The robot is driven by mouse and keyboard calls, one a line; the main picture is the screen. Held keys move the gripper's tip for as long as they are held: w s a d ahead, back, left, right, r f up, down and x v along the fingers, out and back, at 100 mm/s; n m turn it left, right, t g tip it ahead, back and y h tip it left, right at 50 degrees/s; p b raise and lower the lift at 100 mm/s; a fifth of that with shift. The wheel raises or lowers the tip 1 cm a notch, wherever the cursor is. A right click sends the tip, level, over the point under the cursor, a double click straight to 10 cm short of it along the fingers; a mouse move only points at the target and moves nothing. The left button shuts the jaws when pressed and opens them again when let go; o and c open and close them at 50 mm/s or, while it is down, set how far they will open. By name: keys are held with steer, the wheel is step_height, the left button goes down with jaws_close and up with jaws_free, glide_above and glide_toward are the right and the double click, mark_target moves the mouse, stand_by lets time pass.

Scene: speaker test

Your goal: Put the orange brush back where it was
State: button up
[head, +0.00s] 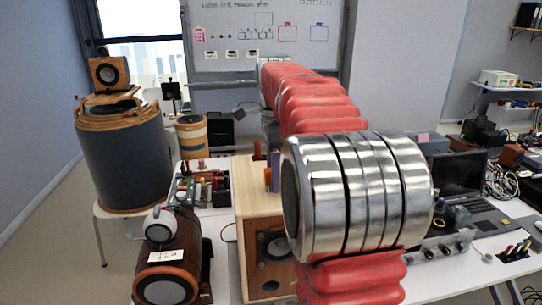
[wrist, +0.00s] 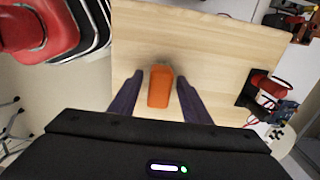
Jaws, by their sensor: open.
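The orange brush (wrist: 160,88) lies on the pale wooden top of a speaker box (wrist: 215,50) in the wrist view. My gripper (wrist: 160,79) is open, with one dark purple finger on each side of the brush. Narrow gaps show between the brush and both fingers. In the head view a small part of the orange brush (head: 268,179) shows beside a purple finger above the same wooden speaker box (head: 246,212). My arm hides much of the box there.
A round brown speaker (head: 166,285) with a white ball-shaped device (head: 159,226) stands left of the box. A tool tray (head: 212,188) is behind it. A laptop (head: 459,175) is on the right. In the wrist view a black holder (wrist: 250,92) is at the box's right edge.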

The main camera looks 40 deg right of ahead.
step_height(320, 180, up, 12)
steer(key=shift+f, duration=0.15)
stand_by(0.5)
stand_by(0.7)
steer(key=shift+s, duration=0.1)
steer(key=s+a+f+n+t, duration=0.1)
steer(key=s+a+f+n, duration=0.25)
steer(key=a+n, duration=0.3)
steer(key=s+a+f+n+t, duration=0.2)
steer(key=s+a+n, duration=0.25)
steer(key=a, duration=0.35)
steer(key=s+a+f+n+t, duration=0.1)
steer(key=s+a+f+n, duration=0.4)
steer(key=f+n, duration=0.1)
steer(key=s+a+f+n+t, duration=0.1)
steer(key=s+a+f+n, duration=0.3)
steer(key=f, duration=0.5)
steer(key=shift+s+a+n+t, duration=0.3)
steer(key=shift+s+a+n, duration=0.05)
steer(key=shift+s+n, duration=0.7)
